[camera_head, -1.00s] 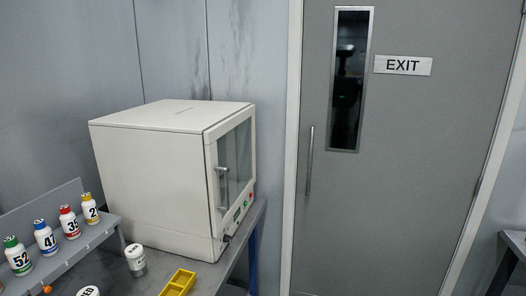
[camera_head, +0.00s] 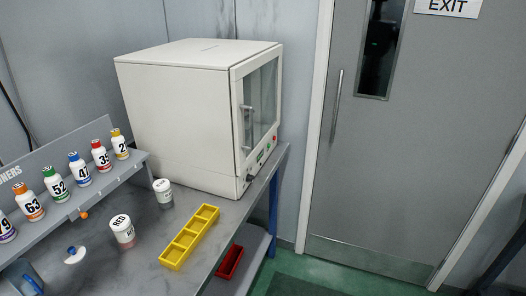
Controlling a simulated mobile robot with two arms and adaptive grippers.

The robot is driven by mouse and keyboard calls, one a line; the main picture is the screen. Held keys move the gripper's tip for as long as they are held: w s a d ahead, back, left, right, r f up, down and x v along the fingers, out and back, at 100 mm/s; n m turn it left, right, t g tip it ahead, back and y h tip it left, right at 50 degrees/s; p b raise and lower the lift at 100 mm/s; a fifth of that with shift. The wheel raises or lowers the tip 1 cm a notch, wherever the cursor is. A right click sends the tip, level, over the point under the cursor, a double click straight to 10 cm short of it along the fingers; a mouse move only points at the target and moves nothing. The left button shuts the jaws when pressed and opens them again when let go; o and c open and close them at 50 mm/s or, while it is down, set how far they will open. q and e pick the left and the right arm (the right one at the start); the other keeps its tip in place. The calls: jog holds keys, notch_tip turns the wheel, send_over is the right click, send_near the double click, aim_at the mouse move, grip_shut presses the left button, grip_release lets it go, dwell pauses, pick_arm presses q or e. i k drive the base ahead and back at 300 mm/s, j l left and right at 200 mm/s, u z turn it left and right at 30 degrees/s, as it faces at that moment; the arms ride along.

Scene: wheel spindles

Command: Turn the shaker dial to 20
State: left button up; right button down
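No dial marked with numbers can be made out, and nothing in view is clearly labelled as a shaker. A white box-shaped machine (camera_head: 180,105) stands on the grey bench. Its front faces right and has a glass door with a vertical handle (camera_head: 247,127). Below the door is a narrow strip with a small green display (camera_head: 262,154), a red button (camera_head: 274,138) and a small dark knob (camera_head: 249,178). The strip is seen at a steep angle, so no setting is readable. Neither of my grippers is in view.
The grey bench (camera_head: 205,258) carries a yellow compartment tray (camera_head: 190,237), two white-lidded jars (camera_head: 122,232) and a rack of numbered bottles (camera_head: 80,170). A red bin (camera_head: 230,262) sits lower down.

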aim_at(249, 179)
jog(key=i+u, duration=0.1)
jog(key=u, duration=0.35)
jog(key=l+u, duration=0.15)
jog(key=u, duration=0.25)
jog(key=i+l+u, duration=0.15)
jog(key=u, duration=0.3)
jog(key=l+u, duration=0.15)
jog(key=u, duration=0.3)
jog(key=l+u, duration=0.15)
jog(key=u, duration=0.25)
jog(key=l+u, duration=0.2)
jog(key=u, duration=0.25)
jog(key=i, duration=0.05)
